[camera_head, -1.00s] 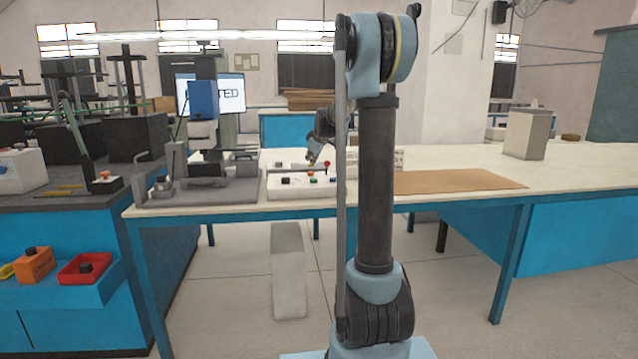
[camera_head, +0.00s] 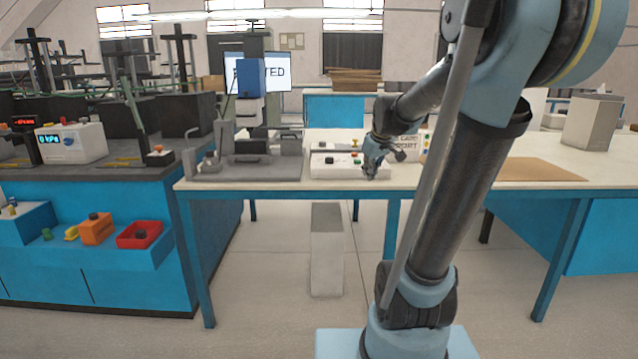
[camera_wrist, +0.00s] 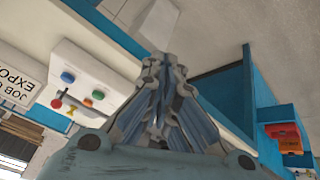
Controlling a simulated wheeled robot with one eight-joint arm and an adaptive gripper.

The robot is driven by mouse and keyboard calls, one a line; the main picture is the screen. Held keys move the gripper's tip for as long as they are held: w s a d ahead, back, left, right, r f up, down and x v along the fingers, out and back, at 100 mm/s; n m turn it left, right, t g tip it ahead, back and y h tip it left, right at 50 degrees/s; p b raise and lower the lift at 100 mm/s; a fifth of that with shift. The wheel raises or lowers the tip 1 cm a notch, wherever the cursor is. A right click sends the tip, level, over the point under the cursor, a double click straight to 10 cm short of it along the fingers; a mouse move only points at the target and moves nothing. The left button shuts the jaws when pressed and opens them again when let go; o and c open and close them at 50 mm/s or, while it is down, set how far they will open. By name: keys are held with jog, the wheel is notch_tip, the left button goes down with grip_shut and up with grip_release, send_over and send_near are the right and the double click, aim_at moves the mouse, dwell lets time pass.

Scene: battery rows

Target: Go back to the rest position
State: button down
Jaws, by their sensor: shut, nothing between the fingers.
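My gripper (camera_head: 371,172) is in front of the white control box (camera_head: 330,172) near the front edge of the white-topped table, in the head view. In the wrist view my gripper (camera_wrist: 167,62) has its fingers together, with nothing between them. The control box (camera_wrist: 78,72) with its coloured buttons shows to the left of the fingers there. Whether the gripper touches the table or box is not clear; it appears apart from both.
A grey fixture (camera_head: 245,160) stands left of the control box. A brown mat (camera_head: 540,169) and a pale block (camera_head: 591,122) are on the right. A red tray (camera_head: 139,235) sits on the blue shelf at left. A pale post (camera_head: 326,250) stands under the table.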

jog(key=s+f+m+g, duration=0.1)
jog(key=s+f+m, duration=0.1)
jog(key=s+f, duration=0.3)
jog(key=s+d+f+m+g, duration=0.1)
jog(key=s+f, duration=0.4)
jog(key=s, duration=0.8)
jog(key=s+d+f+m+g+h, duration=0.1)
jog(key=s+f+m, duration=0.2)
jog(key=s, duration=0.7)
notch_tip(320, 180, down, 3)
jog(key=shift+d+r, duration=0.1)
jog(key=shift+d, duration=0.05)
jog(key=shift+w+f+g, duration=0.2)
jog(key=shift+w+g, duration=0.1)
jog(key=shift+w, duration=0.15)
